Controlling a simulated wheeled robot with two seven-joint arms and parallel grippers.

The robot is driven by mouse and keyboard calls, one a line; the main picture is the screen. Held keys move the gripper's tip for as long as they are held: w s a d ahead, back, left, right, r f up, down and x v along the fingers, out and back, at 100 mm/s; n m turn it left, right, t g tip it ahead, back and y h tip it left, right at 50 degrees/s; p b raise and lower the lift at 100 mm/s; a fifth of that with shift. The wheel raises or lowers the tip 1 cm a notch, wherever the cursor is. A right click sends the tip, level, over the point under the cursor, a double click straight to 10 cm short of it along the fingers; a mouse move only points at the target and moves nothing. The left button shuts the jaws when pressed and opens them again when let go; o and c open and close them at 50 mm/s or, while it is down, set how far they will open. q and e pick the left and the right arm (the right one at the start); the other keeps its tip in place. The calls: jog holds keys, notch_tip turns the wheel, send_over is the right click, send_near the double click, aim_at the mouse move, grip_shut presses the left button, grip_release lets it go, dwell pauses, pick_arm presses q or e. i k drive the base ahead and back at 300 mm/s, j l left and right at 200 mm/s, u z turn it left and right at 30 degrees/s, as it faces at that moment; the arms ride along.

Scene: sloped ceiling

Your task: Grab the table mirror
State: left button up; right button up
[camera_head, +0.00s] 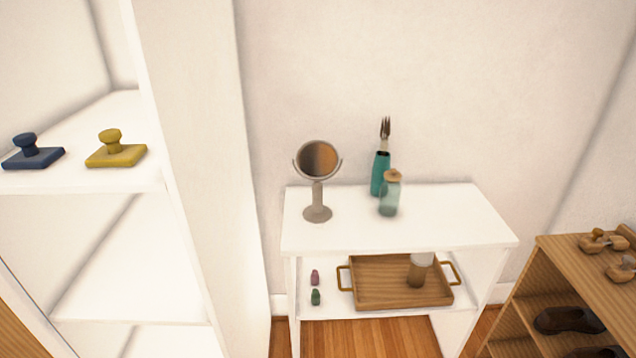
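The table mirror (317,180) stands upright on the left part of the white table's top (440,225). It has a round face in a grey frame, a short stem and a round base. Nothing touches it, and all of it shows. Neither of my grippers is in the head view.
A teal holder with a fork-like tool (380,173) and a glass jar with a wooden lid (389,195) stand right of the mirror. A wooden tray (375,300) lies on the lower shelf. A tall white shelf unit (205,150) stands left, a wooden shoe rack (565,270) right.

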aim_at(317, 212)
jog(key=u, duration=0.6)
jog(key=i+l+u, duration=0.1)
jog(key=l+u, duration=0.4)
jog(key=i+l+u, duration=0.1)
jog(key=l+u, duration=0.2)
jog(key=u, duration=0.2)
jog(key=l+u, duration=0.45)
jog(key=k+j, duration=0.05)
jog(key=j, duration=0.05)
